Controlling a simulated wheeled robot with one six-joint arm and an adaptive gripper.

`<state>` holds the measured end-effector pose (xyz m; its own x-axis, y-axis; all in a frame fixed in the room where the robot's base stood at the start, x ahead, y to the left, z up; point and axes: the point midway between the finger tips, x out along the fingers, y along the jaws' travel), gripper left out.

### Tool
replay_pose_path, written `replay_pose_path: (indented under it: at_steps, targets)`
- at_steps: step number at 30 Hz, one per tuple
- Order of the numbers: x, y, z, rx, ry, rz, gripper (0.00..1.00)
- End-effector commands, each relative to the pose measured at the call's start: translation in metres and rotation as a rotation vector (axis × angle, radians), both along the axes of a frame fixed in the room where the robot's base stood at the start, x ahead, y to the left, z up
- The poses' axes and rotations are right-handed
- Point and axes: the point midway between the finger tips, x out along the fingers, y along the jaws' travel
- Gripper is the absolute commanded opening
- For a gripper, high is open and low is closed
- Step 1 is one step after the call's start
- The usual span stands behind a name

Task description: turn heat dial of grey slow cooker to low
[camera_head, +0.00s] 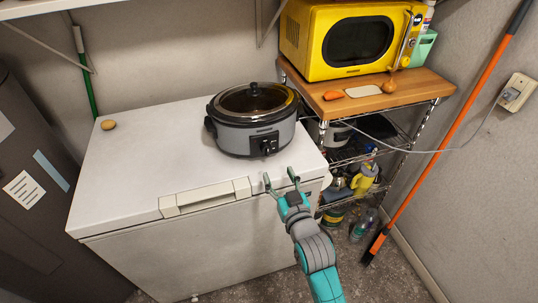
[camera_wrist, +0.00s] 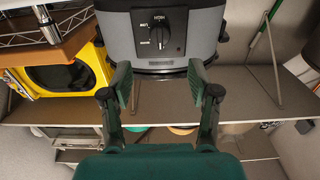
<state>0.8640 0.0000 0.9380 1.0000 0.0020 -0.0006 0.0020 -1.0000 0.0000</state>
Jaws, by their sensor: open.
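The grey slow cooker (camera_head: 236,139) with a dark glass lid stands upright on the white chest freezer, near its right front part. Its black heat dial (camera_head: 268,146) is on the front face. The dial (camera_wrist: 161,35) also shows at the top of the wrist view, which appears upside down, with small labels around it that I cannot read surely. My gripper (camera_head: 281,179) is open and empty at the freezer's front edge, in front of and apart from the dial. In the wrist view both fingers of my gripper (camera_wrist: 159,74) are spread, with the dial beyond them between their lines.
A wire rack with a wooden top (camera_head: 345,107) and yellow microwave (camera_head: 318,47) stands right. An orange pole (camera_head: 450,130) leans on the right wall.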

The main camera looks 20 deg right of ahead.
Motion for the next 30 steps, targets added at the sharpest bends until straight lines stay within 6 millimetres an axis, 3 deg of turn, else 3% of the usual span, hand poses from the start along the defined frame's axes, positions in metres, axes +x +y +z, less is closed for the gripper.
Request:
replay_pose_path:
  at_steps: [16,21,30]
  targets:
    - [0.082,0.000,0.000,0.000,-0.001,0.000,0.61]
    - [0.095,0.000,0.000,0.000,0.000,0.000,0.61]
    - [0.098,0.000,0.000,0.000,0.000,0.000,0.61]
